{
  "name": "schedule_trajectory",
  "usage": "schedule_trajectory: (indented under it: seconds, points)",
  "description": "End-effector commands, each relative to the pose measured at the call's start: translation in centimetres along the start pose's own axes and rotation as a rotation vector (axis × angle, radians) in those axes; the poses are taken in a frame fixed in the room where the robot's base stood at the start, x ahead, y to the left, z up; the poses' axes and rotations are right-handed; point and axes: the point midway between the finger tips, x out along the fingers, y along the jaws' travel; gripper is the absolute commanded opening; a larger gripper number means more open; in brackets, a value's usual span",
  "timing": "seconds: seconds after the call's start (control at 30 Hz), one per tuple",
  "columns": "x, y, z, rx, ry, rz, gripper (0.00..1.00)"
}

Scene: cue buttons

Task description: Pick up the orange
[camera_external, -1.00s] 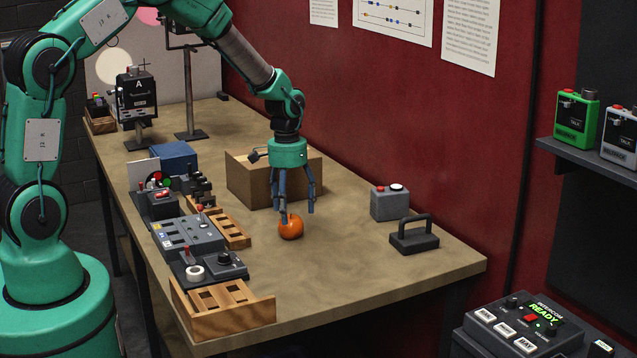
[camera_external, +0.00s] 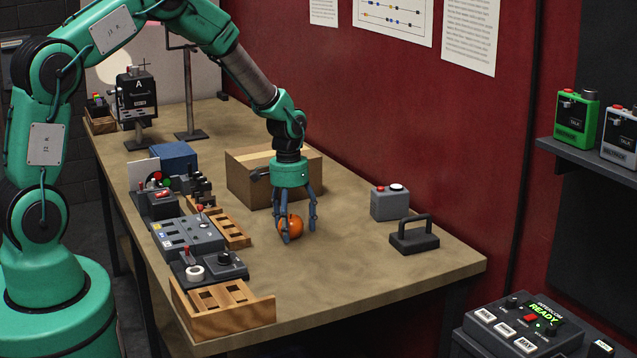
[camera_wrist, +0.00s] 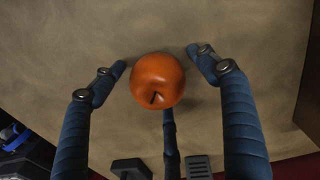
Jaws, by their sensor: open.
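The orange (camera_external: 291,226) sits on the tan tabletop, toward the middle of the table. In the wrist view the orange (camera_wrist: 157,80) lies between the spread blue fingers, with its dark stem mark facing the camera. My gripper (camera_external: 298,230) is open and pointing down, with its fingers lowered around the orange near table height. One finger passes in front of the orange in the external view. In the wrist view my gripper (camera_wrist: 160,75) shows gaps between the side fingers and the orange; whether the third finger touches it I cannot tell.
A cardboard box (camera_external: 250,180) stands close behind my gripper. A grey button box (camera_external: 390,202) and a black handled block (camera_external: 414,236) are to the right. Control panels (camera_external: 188,236) and wooden trays (camera_external: 222,305) line the left edge. The table's front area is clear.

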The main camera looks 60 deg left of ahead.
Motion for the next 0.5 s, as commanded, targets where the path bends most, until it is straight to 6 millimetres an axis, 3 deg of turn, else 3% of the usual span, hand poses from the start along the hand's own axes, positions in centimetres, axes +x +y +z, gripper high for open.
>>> schedule_trajectory:
  seconds: [0.5]
  points:
    - [-0.02, 0.01, 0.00, 0.000, 0.000, 0.000, 0.74]
